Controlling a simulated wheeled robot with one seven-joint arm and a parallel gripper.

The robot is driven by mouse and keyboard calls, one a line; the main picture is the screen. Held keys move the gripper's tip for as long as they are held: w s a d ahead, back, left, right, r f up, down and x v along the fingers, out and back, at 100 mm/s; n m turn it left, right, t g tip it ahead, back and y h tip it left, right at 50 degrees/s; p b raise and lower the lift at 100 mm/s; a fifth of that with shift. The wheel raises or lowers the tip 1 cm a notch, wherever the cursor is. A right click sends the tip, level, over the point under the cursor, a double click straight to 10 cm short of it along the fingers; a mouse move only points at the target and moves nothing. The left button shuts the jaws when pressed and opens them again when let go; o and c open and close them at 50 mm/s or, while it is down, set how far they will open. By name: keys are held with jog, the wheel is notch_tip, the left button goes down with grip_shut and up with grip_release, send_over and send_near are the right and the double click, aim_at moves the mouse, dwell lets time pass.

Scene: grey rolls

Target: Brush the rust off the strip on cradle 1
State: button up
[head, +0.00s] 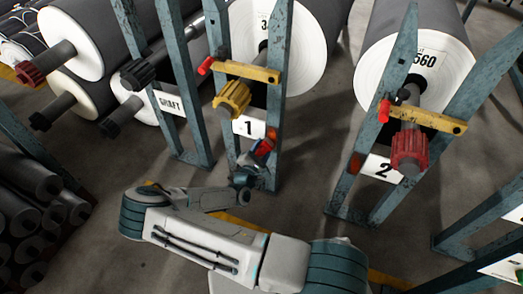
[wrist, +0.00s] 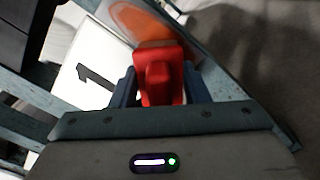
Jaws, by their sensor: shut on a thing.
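Cradle 1 (head: 278,90) is a blue-grey frame with a "1" plate (head: 249,127), a yellow bar and a roll with a yellow toothed shaft end. My gripper (head: 256,163) is low at its right post, shut on a red block-like thing, seemingly the brush (head: 263,147). In the wrist view the red brush (wrist: 158,75) sits between both fingers of my gripper (wrist: 160,88). Just beyond it is an orange patch, seemingly the rusty strip (wrist: 145,18), on the frame beside the "1" plate (wrist: 85,75). The brush partly covers the strip; bristles and contact cannot be seen.
A cradle with a "SHAFT" plate (head: 171,102) is on the left. Dark rolls (head: 27,205) are stacked at lower left. Bare floor (head: 310,150) lies between cradles 1 and 2.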

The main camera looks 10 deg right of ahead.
jog(key=shift+w+d, duration=0.2)
